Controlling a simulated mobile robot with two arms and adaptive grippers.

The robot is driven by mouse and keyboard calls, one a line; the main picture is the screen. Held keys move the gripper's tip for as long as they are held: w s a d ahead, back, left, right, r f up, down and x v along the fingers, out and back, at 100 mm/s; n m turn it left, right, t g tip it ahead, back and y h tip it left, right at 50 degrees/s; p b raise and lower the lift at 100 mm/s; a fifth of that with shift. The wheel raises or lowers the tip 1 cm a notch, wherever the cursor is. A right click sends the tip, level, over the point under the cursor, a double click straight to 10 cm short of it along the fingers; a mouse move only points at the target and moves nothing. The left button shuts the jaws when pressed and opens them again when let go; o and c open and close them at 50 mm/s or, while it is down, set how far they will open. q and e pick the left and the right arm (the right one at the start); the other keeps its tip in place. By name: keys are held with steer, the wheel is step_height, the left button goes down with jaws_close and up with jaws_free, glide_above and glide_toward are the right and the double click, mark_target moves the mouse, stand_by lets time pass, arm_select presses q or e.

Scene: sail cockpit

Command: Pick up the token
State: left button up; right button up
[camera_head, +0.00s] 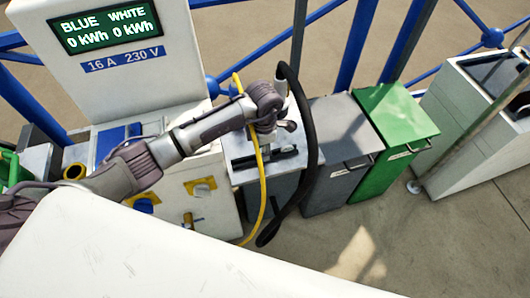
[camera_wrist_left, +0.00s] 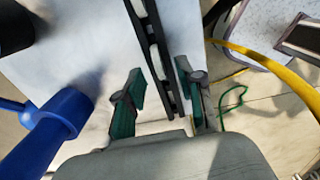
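I cannot make out a token in either view. My left gripper (camera_head: 284,124) is above the white-topped cabinet (camera_head: 238,148), near a black slotted fitting (camera_head: 268,158) on its top. In the left wrist view, the two green-padded fingers of my left gripper (camera_wrist_left: 158,72) are apart. The long black fitting (camera_wrist_left: 152,35) runs between and beyond them over a white surface. I see nothing held between the fingers. How far the fingertips are from the fitting is unclear. My right gripper is not in view.
A yellow cable (camera_head: 262,195) and a thick black hose (camera_head: 312,140) hang beside the gripper. Grey (camera_head: 340,135) and green (camera_head: 395,115) bins stand to the right. A white pedestal with a display (camera_head: 105,28) stands behind the arm. Floor is clear at front right.

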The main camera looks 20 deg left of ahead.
arm_select(q)
steer(key=shift+f, duration=0.55)
jaws_close()
steer(key=shift+r, duration=0.15)
